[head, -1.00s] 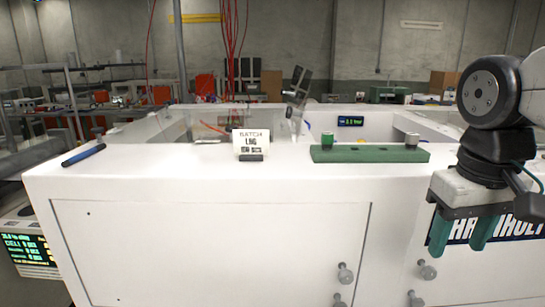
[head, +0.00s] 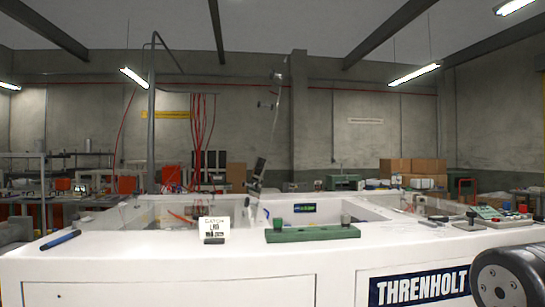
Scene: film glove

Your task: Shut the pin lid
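No thing that I can clearly tell is the pin lid shows in the head view. A green block (head: 335,234) lies on the white machine top (head: 130,243), with a dark green knob (head: 278,223) near its left end and a grey cylinder (head: 346,221) near its right end. Behind it is an open recess in the machine, and a dark tilted part (head: 257,172) rises on a thin upright there. My gripper is out of view; only a round black joint of my arm shows at the lower right.
A batch card (head: 214,228) stands left of the green block, and a blue pen (head: 60,240) lies farther left. A small display (head: 303,208) is behind the block. A control panel (head: 500,215) with coloured buttons is at the right. The machine top between pen and card is clear.

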